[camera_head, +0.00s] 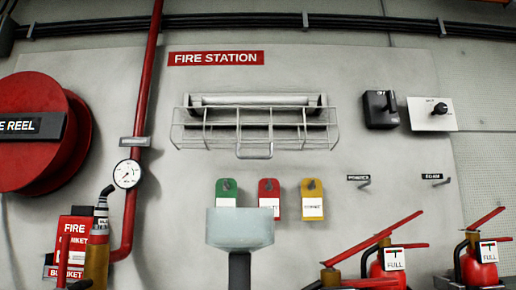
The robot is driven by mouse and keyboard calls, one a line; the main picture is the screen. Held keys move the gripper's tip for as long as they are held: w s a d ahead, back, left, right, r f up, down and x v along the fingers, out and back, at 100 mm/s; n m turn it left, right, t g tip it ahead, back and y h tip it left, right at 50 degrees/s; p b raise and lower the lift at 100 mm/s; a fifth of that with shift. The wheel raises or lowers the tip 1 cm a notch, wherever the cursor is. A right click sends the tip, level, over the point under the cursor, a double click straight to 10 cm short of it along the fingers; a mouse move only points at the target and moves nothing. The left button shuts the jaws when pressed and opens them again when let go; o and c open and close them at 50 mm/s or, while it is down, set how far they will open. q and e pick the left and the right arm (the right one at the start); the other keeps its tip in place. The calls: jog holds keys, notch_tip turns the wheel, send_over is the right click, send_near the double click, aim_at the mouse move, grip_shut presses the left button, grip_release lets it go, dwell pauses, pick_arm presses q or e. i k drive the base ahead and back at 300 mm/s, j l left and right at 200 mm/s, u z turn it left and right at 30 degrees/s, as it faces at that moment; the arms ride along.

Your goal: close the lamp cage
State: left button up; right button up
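The lamp cage (222,126) is a pale wire frame on the grey wall, high in the middle of the head view. It looks wider at its lower edge and seems to tilt out from the wall; how far it is open is hard to tell. A wire loop handle (254,156) hangs at the middle of its lower edge. The lamp (255,100), a long pale fitting with end brackets, sits behind the upper part of the cage. Neither of my grippers is in view, and nothing is seen touching the cage.
Green (226,188), red (268,187) and yellow (312,190) tags hang below the cage. A red hose reel (35,130), red pipe (143,110) and gauge (127,174) are left. Two knob units (381,110) (431,113) are right. Red extinguishers (388,262) stand lower right.

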aim_at(238, 147)
jog(key=k+j+z, duration=0.2)
jog(key=j+z, duration=0.15)
jog(key=k+j+z, duration=0.2)
jog(key=j+z, duration=0.15)
jog(key=k+j+z, duration=0.35)
jog(key=i+l, duration=0.05)
jog(key=l, duration=0.05)
